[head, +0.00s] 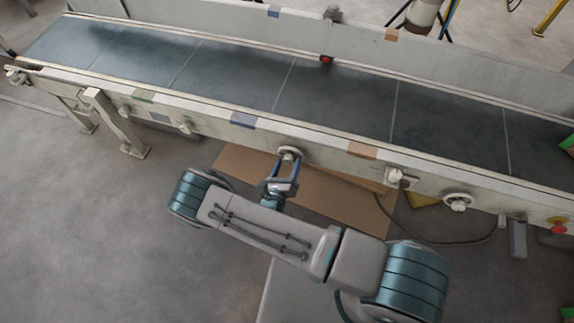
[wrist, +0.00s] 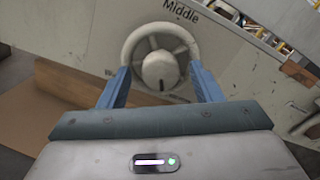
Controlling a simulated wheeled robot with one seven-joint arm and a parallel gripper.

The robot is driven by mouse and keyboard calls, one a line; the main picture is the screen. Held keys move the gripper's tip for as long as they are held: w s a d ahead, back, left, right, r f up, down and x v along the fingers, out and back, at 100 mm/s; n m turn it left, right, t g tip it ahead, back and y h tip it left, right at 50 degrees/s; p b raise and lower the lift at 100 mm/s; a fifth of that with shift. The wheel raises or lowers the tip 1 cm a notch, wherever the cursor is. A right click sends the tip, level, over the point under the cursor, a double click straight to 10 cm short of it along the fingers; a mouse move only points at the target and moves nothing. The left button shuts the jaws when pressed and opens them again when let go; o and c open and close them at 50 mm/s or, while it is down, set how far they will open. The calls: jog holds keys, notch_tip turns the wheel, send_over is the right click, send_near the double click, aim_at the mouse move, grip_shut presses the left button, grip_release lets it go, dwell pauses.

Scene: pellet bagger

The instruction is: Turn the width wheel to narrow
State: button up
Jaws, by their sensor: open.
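The width wheel (wrist: 160,56) is a pale round handwheel with spokes and a central hub, on the side of the conveyor frame. In the wrist view, "Middle" is printed above it, and a partly hidden label starting with "W" is at its lower left. A dark mark shows on the lower part of the hub. The wheel also shows in the head view (head: 289,152). My gripper (wrist: 160,76) is open, its two blue fingers reaching up to either side of the wheel's lower half. I cannot tell whether they touch the rim.
The conveyor belt (head: 350,97) runs above the wheel. Farther right on the frame are a pale knob (head: 397,176), another handwheel (head: 458,202) and a red button (head: 558,227). A brown cardboard sheet (head: 330,197) lies below. The floor at left (head: 80,230) is clear.

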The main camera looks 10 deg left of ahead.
jog(key=s+a+p, duration=0.1)
jog(key=s, duration=1.2)
jog(key=shift+s, duration=0.25)
jog(key=w+d+r+m+g+h+p, duration=0.4)
jog(key=r+m, duration=0.3)
jog(key=r, duration=0.4)
jog(key=w+d+r+m+g+h+p, duration=0.25)
jog(key=d+r+m+g, duration=0.35)
jog(key=r, duration=0.5)
jog(key=w+d+r+m+g+h+p, duration=0.2)
jog(key=w+r+m+g+h+p, duration=0.15)
jog(key=r+m, duration=0.6)
jog(key=s+d+r+m+y+p, duration=0.3)
jog(key=d+r+m+y, duration=0.1)
jog(key=r, duration=0.7)
jog(key=s+d+r+m+g+y+p, duration=0.1)
jog(key=s+d+r+m+y+p, duration=0.2)
jog(key=d+r+m, duration=0.3)
jog(key=s+d+r+m+y+p, duration=0.2)
jog(key=r+m, duration=0.6)
jog(key=r, duration=0.8)
jog(key=d+y+p, duration=0.2)
jog(key=d+p, duration=0.1)
jog(key=shift+s+d+r+g+y, duration=0.2)
jog(key=shift+s+g+y, duration=0.1)
jog(key=shift+s+g, duration=0.1)
